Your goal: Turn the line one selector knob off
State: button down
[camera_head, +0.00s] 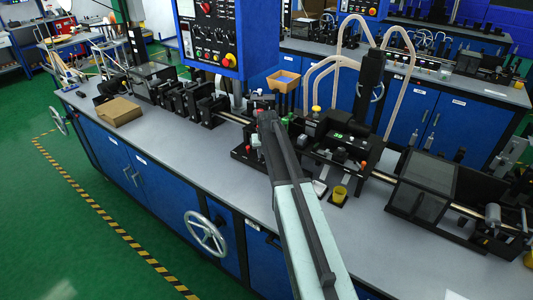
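A blue control box (240,35) hangs above the bench at the top centre. Its black face (203,32) carries several small knobs and buttons, with a red button (229,58) at the lower right. The labels are too small to read, so I cannot tell which one is the line one selector knob. My arm reaches up from the bottom centre. My gripper (266,120) is at its far end, over the black machine blocks and below the control box, apart from its face. The fingers are too small and dark to tell open from shut.
Handwheels (205,233) stick out from the blue cabinet front. The green floor (60,230) at the left is clear. A second bench stands behind.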

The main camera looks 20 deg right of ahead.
jog(key=shift+w, duration=0.1)
jog(key=c, duration=1.4)
grip_release()
jog(key=shift+r, duration=0.1)
jog(key=p+v, duration=0.7)
jog(key=shift+r, duration=0.3)
jog(key=shift+f, duration=0.1)
